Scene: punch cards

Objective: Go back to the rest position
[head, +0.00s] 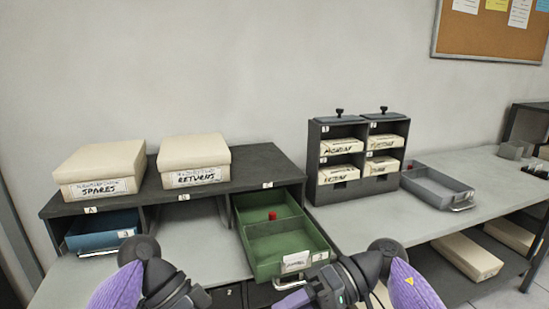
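My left gripper (193,299) and my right gripper (296,299) are low in the head view, near the bottom edge, in front of the desk. The purple and black arm parts bend inward from both sides. The fingers are cut off or too small to read, so I cannot tell if they are open or shut. I see no object clearly held in either one. The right gripper appears close to the front of a pulled-out green drawer (279,240), which has a red item (272,216) inside; I cannot tell whether they touch.
A blue drawer (103,232) is partly out at left. Boxes marked SPARES (100,168) and RETURNS (195,160) sit on the dark shelf (240,172). A dark rack (312,165) holds several labelled boxes. A grey tray (437,186) lies to its right on the desk (390,222).

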